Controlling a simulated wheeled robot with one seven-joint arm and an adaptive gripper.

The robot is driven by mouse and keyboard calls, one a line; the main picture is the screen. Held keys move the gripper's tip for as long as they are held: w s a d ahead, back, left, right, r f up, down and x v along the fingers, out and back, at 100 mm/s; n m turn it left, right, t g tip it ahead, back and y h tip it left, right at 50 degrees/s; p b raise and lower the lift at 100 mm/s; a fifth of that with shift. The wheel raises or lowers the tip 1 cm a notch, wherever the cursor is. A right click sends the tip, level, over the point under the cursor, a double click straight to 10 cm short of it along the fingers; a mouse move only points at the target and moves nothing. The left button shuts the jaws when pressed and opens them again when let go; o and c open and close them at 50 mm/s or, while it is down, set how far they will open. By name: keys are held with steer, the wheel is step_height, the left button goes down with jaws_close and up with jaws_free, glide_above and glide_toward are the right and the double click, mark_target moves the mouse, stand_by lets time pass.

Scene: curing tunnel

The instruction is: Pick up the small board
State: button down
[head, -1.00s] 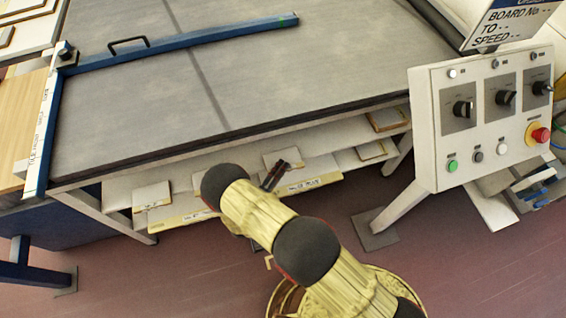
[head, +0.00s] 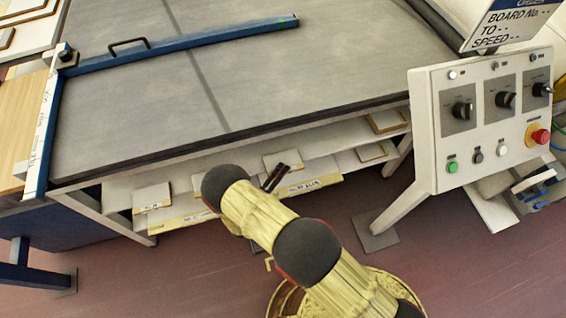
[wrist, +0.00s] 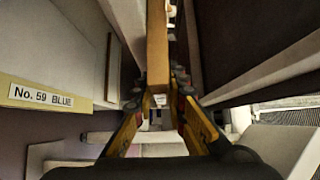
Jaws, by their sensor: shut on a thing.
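My gripper (head: 276,177) reaches to the front of the low shelf under the table. In the wrist view my gripper (wrist: 160,92) is shut on a narrow tan board edge (wrist: 157,42), which runs away between the fingertips. This appears to be the small pale board (head: 281,159) beside the fingertips in the head view. The head view does not show clearly whether it is clear of the shelf. The arm hides part of the shelf front.
The lower shelf (head: 232,192) holds other boards, one at left (head: 152,196) and others at right (head: 371,152). A labelled board (wrist: 45,95) is close on the left in the wrist view. The grey tabletop (head: 270,65) overhangs. A control panel (head: 486,118) stands at right.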

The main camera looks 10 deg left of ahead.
stand_by(0.4)
steer(key=shift+r+p, duration=0.5)
steer(key=shift+r, duration=0.2)
steer(key=r, duration=0.1)
steer(key=r+p, duration=0.1)
steer(key=shift+s+r, duration=0.2)
steer(key=shift+r, duration=0.1)
steer(key=s+d+r+p, duration=0.5)
steer(key=s+r, duration=0.4)
steer(key=s, duration=0.3)
steer(key=shift+d+p, duration=0.4)
steer(key=shift+d, duration=0.4)
steer(key=shift+w, duration=0.1)
